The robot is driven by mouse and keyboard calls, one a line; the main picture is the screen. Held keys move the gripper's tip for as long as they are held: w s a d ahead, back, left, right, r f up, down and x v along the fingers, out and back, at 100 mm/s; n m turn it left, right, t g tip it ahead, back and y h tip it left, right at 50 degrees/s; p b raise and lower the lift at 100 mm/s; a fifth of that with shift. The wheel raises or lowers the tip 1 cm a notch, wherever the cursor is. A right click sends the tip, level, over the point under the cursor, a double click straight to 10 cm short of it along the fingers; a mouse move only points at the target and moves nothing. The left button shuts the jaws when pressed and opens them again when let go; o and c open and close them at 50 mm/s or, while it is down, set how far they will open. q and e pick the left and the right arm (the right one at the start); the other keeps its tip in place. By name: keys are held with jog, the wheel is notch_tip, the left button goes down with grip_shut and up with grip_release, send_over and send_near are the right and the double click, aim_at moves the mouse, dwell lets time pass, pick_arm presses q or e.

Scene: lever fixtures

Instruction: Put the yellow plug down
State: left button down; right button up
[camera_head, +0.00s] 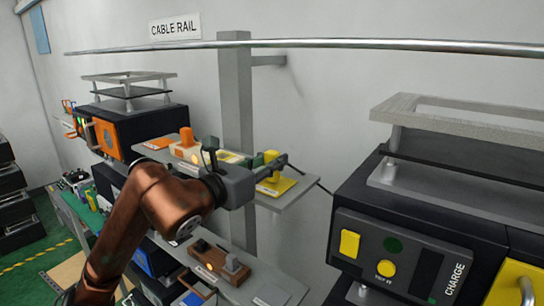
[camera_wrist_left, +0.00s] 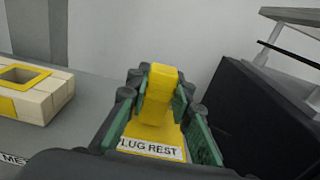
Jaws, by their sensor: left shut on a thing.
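The yellow plug (camera_wrist_left: 158,92) stands between the green-padded fingers of my left gripper (camera_wrist_left: 158,100), which is shut on it. In the head view the plug (camera_head: 271,157) shows as a small yellow block at the fingertips of the left gripper (camera_head: 272,167). The yellow plate labelled PLUG REST (camera_wrist_left: 152,148) lies directly under the plug in the wrist view, and it also shows in the head view (camera_head: 279,187) on the end of a grey shelf. I cannot tell whether the plug touches the plate. My right gripper is in neither view.
A beige block with a yellow-framed square hole (camera_wrist_left: 30,92) lies left of the plate. An orange knob (camera_head: 187,137) stands farther left on the shelf (camera_head: 296,197). A dark CHARGE unit (camera_head: 415,225) fills the right. A grey post (camera_head: 237,90) rises behind, under the cable rail (camera_head: 330,43).

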pick_arm(q)
jog(key=shift+f, duration=0.15)
jog(key=c, duration=1.7)
grip_release()
jog(key=shift+s+a, duration=0.2)
jog(key=shift+s, duration=0.1)
jog(key=shift+b+v, duration=2)
jog(key=shift+v, duration=3.7)
